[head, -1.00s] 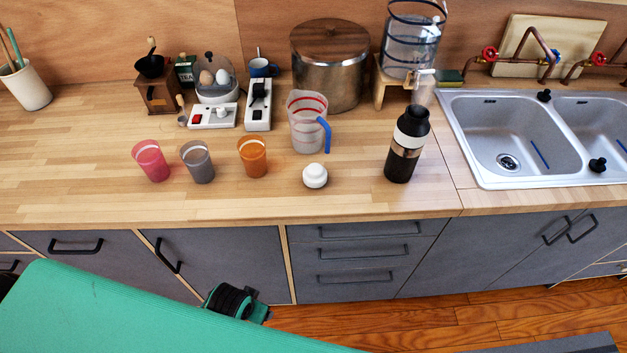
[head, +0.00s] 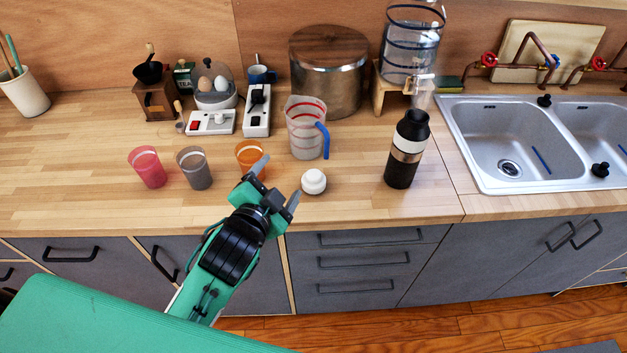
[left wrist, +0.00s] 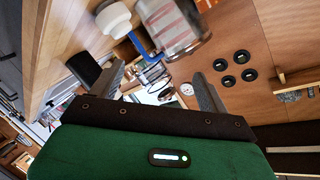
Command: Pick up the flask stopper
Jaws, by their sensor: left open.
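The white flask stopper (head: 314,181) sits upright on the wooden counter, in front of the measuring jug. It also shows near the top left of the left wrist view (left wrist: 115,19). The black flask (head: 407,150) stands open-topped to its right. My left gripper (head: 278,184) is open and empty, just left of the stopper in the head view, with its fingers over the counter's front part. One finger partly covers the orange cup. In the left wrist view its open fingers (left wrist: 157,82) are spread, and the stopper is outside the gap between them. My right gripper is not in view.
The measuring jug (head: 306,130) with a blue handle stands right behind the stopper. The orange cup (head: 250,152), grey cup (head: 194,168) and pink cup (head: 147,167) stand to the left. The counter between stopper and flask is clear. The sink (head: 516,140) is at right.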

